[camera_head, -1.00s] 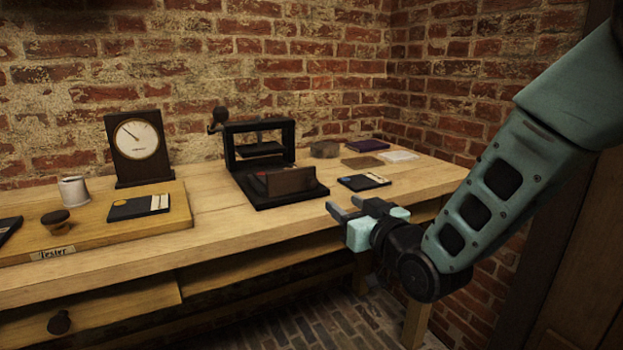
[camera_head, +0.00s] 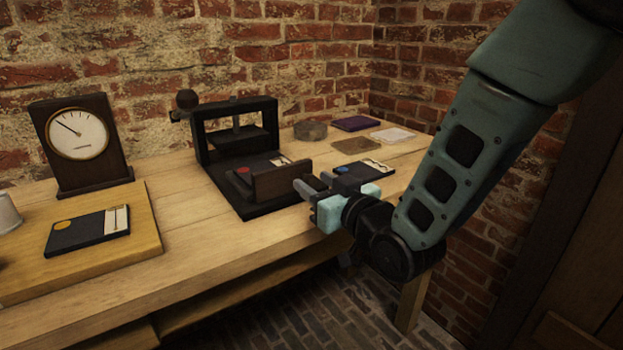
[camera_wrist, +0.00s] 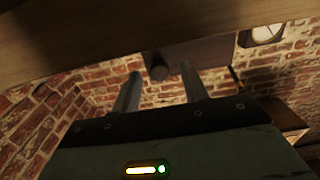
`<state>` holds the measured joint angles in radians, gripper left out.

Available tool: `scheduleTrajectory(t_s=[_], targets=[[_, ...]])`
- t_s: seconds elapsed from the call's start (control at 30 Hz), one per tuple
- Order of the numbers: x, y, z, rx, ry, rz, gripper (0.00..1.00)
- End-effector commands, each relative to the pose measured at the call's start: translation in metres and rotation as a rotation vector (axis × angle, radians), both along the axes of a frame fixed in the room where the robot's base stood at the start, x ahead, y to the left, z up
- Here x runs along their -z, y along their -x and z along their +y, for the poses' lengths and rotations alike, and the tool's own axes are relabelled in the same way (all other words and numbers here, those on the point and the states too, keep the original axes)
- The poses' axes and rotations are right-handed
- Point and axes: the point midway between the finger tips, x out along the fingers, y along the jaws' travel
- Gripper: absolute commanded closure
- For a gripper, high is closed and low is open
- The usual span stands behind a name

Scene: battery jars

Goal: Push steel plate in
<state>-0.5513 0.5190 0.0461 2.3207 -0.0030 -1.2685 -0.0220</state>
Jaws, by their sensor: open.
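A black press (camera_head: 238,130) with a ball-ended lever stands on the bench. On its base, a dark card with a red dot (camera_head: 243,170) and a pale strip lies behind an upright brown front board (camera_head: 283,181). I cannot make out a separate steel plate; it may be this sliding part. My gripper (camera_head: 307,190) is open at the bench's front edge, just right of the board. In the wrist view, my two fingers (camera_wrist: 160,90) are apart and empty, with a round dark knob (camera_wrist: 158,68) on a brown panel (camera_wrist: 190,52) beyond them. Contact cannot be told.
Another card (camera_head: 362,171) lies right of the press.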

Motion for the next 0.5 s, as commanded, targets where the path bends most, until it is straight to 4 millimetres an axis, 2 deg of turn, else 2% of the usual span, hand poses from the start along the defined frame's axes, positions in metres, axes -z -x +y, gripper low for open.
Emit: scheduleTrajectory(t_s=[0.2, 0.23, 0.37, 0.5], targets=[[0.0000, 0.0001, -0.0001, 0.000, 0.000, 0.000, 0.56], [0.0000, 0.0001, -0.0001, 0.000, 0.000, 0.000, 0.61], [0.0000, 0.0001, 0.0000, 0.000, 0.000, 0.000, 0.97], [0.0002, -0.0007, 0.0006, 0.000, 0.000, 0.000, 1.00]])
